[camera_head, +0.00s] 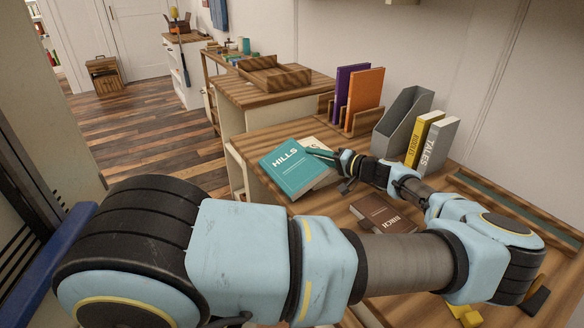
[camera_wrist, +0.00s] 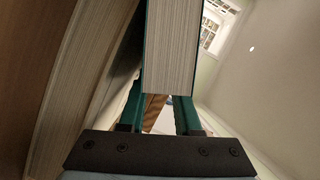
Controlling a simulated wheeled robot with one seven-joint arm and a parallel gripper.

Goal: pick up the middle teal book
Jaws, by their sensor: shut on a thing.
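The teal book (camera_head: 287,171), with HILLS on its cover, lies over a cream book (camera_head: 318,145) near the left edge of the desk. My gripper (camera_head: 322,155) reaches it from the right and is shut on its edge. In the wrist view the teal book's page block (camera_wrist: 170,55) stands between my gripper's two green fingers (camera_wrist: 160,112). I cannot tell whether the teal book is lifted clear of the cream book, which it partly hides.
A brown book (camera_head: 382,213) lies on the desk under my arm. Behind stand a purple book (camera_head: 350,88), an orange book (camera_head: 364,98), a grey file holder (camera_head: 402,122), a yellow book (camera_head: 424,138) and a grey book (camera_head: 440,147). A wooden tray (camera_head: 275,78) sits farther back.

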